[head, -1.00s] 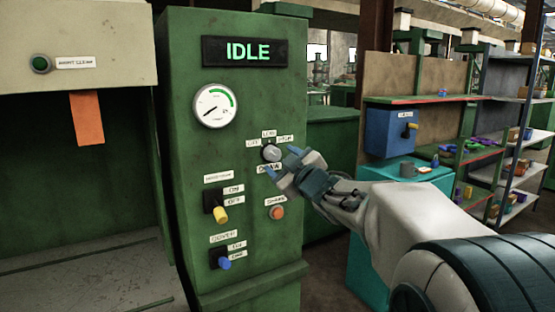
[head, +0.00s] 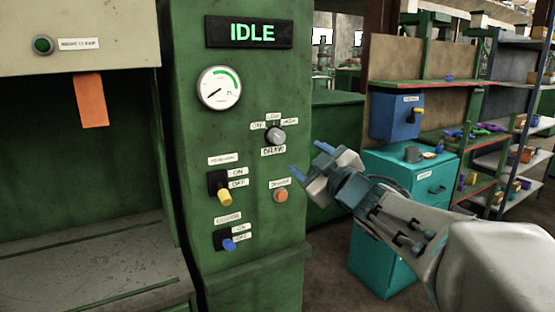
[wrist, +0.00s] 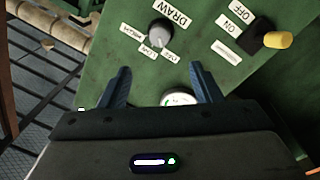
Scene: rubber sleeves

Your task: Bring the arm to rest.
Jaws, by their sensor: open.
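My gripper (head: 309,160) is open and empty, with blue fingertips. In the head view it hangs in front of the right edge of the green machine panel (head: 185,130), apart from the grey draw knob (head: 276,136), which is up and to its left. In the wrist view my gripper (wrist: 161,85) has its two blue fingers spread, and the knob (wrist: 160,33) shows beyond them with nothing between the fingers held. My arm reaches in from the right, bent toward the panel.
The panel bears a display reading IDLE (head: 248,32), a gauge (head: 219,88), a yellow-handled switch (head: 223,195), a blue-handled switch (head: 229,244) and an orange button (head: 281,196). A teal cabinet (head: 425,180) and a shelf rack (head: 520,145) stand at the right.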

